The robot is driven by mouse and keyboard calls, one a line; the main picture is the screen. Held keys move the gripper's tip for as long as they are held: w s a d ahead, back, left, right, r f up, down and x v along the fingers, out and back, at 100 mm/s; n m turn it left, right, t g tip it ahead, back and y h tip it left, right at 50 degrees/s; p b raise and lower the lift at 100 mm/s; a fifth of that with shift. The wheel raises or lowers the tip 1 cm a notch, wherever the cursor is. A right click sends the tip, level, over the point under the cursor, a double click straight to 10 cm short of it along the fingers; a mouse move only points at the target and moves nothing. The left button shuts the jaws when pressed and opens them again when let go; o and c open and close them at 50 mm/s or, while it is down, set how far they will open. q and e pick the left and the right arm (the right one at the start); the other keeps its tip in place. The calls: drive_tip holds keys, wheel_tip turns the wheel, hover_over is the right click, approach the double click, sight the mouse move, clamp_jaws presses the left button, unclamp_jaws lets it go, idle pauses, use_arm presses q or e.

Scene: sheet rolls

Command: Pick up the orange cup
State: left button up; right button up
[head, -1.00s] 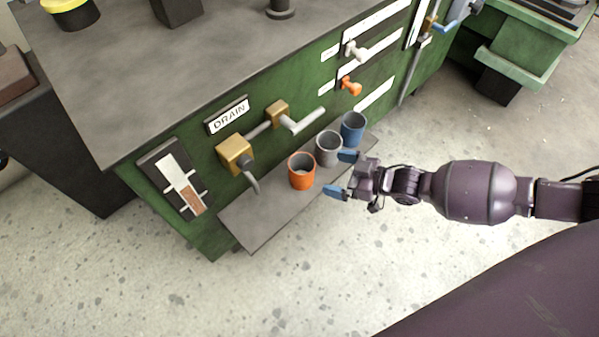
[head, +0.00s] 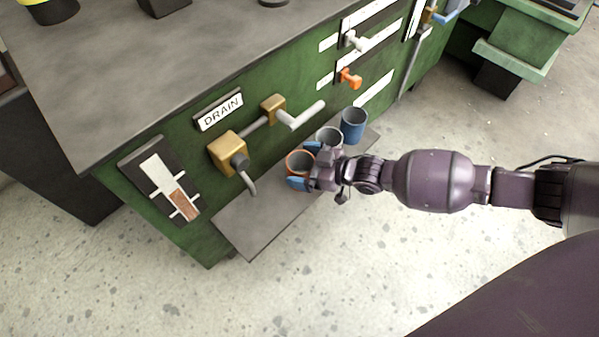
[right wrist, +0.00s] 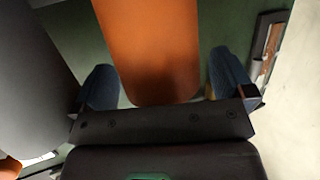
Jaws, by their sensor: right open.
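The orange cup (head: 298,160) stands upright on the grey shelf at the front of the green machine, partly hidden by my right gripper. My right gripper (head: 302,166) is at the cup, with one blue fingertip on the near side and one on the far side. In the right wrist view, the orange cup (right wrist: 152,50) fills the middle, between the two blue fingers of the right gripper (right wrist: 160,88). The fingers are open, with a gap on each side of the cup. My left gripper is not in view.
A grey cup (head: 329,137) stands close beside the orange cup, near a gripper finger, and a blue cup (head: 353,124) stands beyond it. A brass valve with a bent spout (head: 232,157) juts out to the left. The shelf's left part (head: 252,222) is clear.

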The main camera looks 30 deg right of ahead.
drive_tip(key=c, duration=1.1)
drive_tip(key=shift+o, duration=0.2)
drive_tip(key=shift+r, duration=0.15)
